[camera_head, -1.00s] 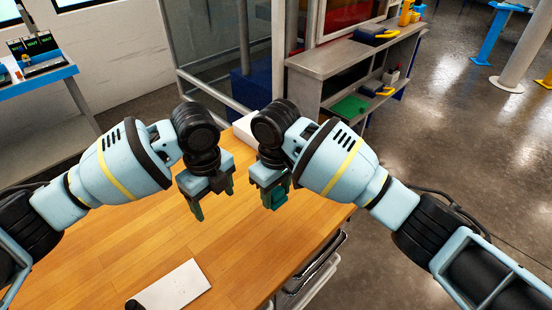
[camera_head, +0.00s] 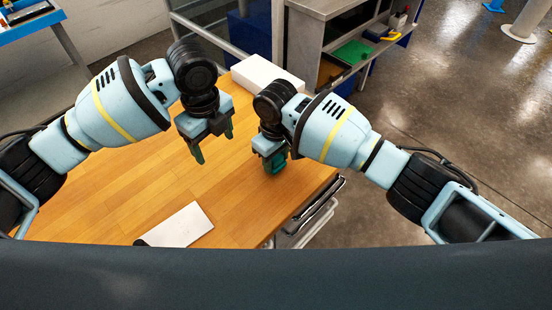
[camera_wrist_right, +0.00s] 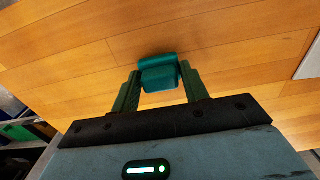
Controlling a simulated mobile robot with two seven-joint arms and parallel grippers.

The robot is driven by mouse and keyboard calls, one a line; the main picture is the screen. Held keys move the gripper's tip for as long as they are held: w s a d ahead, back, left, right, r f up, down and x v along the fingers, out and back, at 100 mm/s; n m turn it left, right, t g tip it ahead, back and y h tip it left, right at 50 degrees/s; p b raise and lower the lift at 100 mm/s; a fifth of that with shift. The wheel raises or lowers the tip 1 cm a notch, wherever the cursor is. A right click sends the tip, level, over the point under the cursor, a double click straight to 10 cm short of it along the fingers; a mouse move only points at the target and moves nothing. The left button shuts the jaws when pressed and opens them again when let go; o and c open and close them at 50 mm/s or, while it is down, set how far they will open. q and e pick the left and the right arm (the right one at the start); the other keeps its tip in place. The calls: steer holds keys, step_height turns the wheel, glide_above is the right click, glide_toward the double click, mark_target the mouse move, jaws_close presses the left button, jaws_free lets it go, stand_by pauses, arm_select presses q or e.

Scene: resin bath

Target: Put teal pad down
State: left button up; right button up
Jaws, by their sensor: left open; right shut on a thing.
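The teal pad (camera_wrist_right: 158,76) is between the two green fingers of my right gripper (camera_wrist_right: 157,92) in the right wrist view, with the wooden table beyond it. In the head view the pad (camera_head: 275,163) shows at the tips of my right gripper (camera_head: 273,160), over the right part of the wooden table (camera_head: 120,190). I cannot tell whether the pad touches the table. My left gripper (camera_head: 213,146) is open and empty above the table, to the left of the right one.
A white box (camera_head: 266,74) stands at the table's back edge behind my grippers. A white sheet (camera_head: 180,227) with a dark end lies near the front of the table. A grey shelf (camera_head: 325,30) stands beyond the table. The table's left part is clear.

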steer(key=shift+f, duration=0.5)
steer(key=shift+f, duration=0.1)
steer(key=o, duration=1)
steer(key=shift+o, duration=0.2)
step_height(320, 180, up, 12)
steer(key=shift+o, duration=0.4)
